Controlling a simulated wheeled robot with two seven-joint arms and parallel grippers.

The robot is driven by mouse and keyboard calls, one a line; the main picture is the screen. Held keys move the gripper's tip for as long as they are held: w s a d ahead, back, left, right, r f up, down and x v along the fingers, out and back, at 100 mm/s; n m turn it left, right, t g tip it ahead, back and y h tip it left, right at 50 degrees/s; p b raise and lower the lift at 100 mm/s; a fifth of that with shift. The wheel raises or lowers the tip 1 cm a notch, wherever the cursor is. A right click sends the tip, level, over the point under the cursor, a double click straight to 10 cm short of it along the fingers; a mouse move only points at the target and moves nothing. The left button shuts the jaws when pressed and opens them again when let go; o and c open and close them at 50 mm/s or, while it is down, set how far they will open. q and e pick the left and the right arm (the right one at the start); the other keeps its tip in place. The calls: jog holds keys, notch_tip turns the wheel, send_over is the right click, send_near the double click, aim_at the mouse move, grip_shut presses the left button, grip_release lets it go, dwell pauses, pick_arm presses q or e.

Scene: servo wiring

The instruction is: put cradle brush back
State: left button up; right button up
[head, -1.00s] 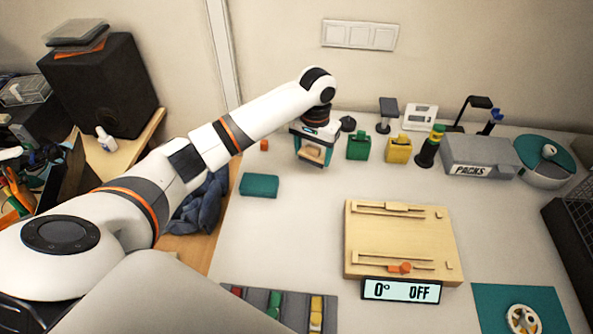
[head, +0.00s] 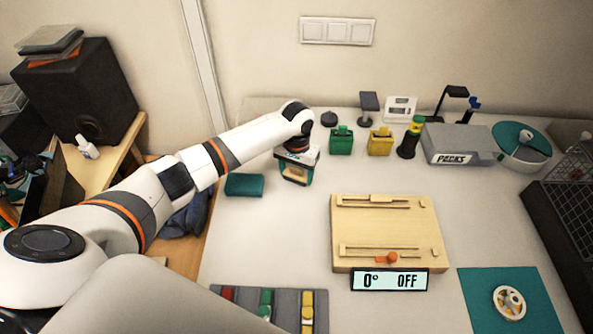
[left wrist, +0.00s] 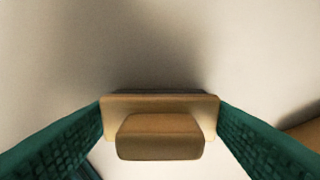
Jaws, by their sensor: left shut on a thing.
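My left gripper (head: 296,176) is beyond the wooden board's upper left corner and right of a teal block. It is shut on a small wooden block-shaped piece, which I take to be the cradle brush (head: 294,172). In the left wrist view the brush (left wrist: 160,137) sits between two green ribbed finger pads (left wrist: 160,125), a wide wooden back with a smaller raised block on it. A dark strip shows along its far edge; any bristles are hidden. I cannot tell whether it touches the table. My right gripper is not in view.
The teal block (head: 244,185) lies close to the left of the gripper. Green (head: 341,141) and yellow (head: 380,142) containers and a dark round puck (head: 329,118) stand behind. The wooden board (head: 385,225) with a display (head: 389,280) lies to the right. White table is clear between.

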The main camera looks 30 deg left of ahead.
aim_at(297, 168)
pick_arm(q)
jog(key=o, duration=0.9)
jog(key=shift+o, duration=0.2)
notch_tip(297, 168, up, 12)
jog(key=shift+b, duration=0.3)
jog(key=shift+r, duration=0.1)
